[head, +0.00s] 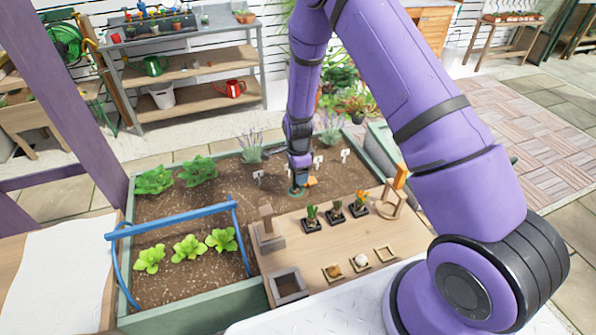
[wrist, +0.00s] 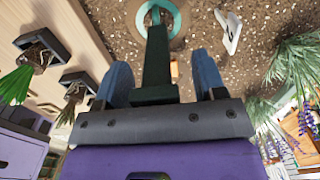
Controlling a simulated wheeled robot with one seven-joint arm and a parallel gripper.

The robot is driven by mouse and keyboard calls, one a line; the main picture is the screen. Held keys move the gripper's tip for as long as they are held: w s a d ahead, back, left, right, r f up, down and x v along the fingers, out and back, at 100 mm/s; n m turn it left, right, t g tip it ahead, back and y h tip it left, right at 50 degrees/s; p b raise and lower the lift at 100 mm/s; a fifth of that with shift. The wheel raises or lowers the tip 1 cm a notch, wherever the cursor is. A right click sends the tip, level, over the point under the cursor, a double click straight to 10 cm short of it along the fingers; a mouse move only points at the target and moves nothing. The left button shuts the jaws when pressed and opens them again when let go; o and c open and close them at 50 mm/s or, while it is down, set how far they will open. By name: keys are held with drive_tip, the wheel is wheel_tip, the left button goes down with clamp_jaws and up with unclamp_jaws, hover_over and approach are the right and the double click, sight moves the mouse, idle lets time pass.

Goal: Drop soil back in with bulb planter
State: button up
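My gripper (head: 299,172) hangs low over the soil in the raised bed, fingers down. The planter is small in the head view (head: 296,191). The soil (head: 205,205) is dark with pale flecks.
A wooden board (head: 318,240) holds several small potted plants and square trays. A blue-handled frame (head: 175,220) crosses the bed's left side. Bare soil lies left of the gripper.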

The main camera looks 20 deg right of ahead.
wheel_tip(320, 180, up, 11)
drive_tip(key=shift+r, duration=0.1)
drive_tip(key=s+d+r+n+t+y, duration=0.15)
drive_tip(key=s+r+n, duration=0.35)
drive_tip(key=r, duration=0.8)
drive_tip(key=s+d+r+n+t+h, duration=0.15)
drive_tip(key=s+r+n, duration=0.35)
drive_tip(key=r, duration=0.8)
drive_tip(key=s+d+r+n+t, duration=0.1)
drive_tip(key=s+r+n, duration=0.3)
drive_tip(key=s, duration=0.7)
drive_tip(key=s+d+r+n+t, duration=0.1)
drive_tip(key=s+r+n, duration=0.3)
drive_tip(key=s, duration=0.8)
wheel_tip(320, 180, up, 3)
drive_tip(key=shift+s+d+f, duration=0.2)
drive_tip(key=shift+s+d, duration=0.05)
drive_tip(key=shift+d, duration=0.35)
